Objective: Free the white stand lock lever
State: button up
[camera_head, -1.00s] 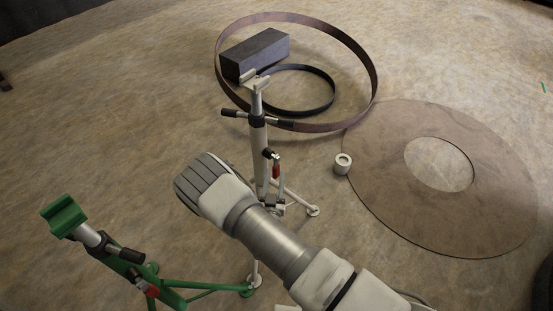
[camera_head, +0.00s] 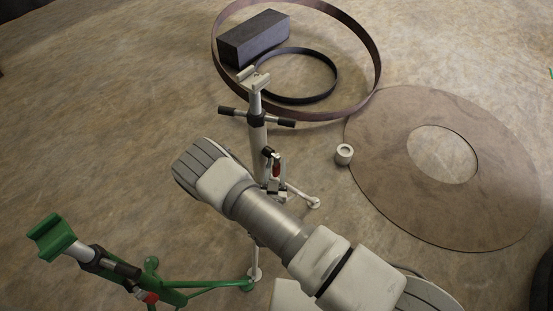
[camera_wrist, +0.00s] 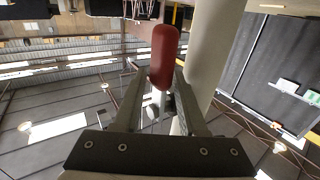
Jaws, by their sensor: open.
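The white stand (camera_head: 258,140) stands upright mid-picture in the head view, with a cradle on top and a black T-bar below it. Its lock lever, with a red grip (camera_head: 276,168), is on the right side of the column. The red grip (camera_wrist: 163,58) is large in the wrist view, upright beside the pale column (camera_wrist: 212,50). My gripper (camera_wrist: 162,75) is open, with one finger on each side of the red grip's lower part. I cannot tell whether either finger touches it. In the head view my forearm covers part of the stand's lower legs.
A green stand (camera_head: 120,268) with a similar lever is at lower left. Behind the white stand lie a large steel ring (camera_head: 372,60), a dark block (camera_head: 254,38) and a smaller black ring (camera_head: 333,85). A flat disc (camera_head: 400,190) and a small collar (camera_head: 344,154) lie right.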

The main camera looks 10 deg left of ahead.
dwell(0.3)
grip_shut()
dwell(1.3)
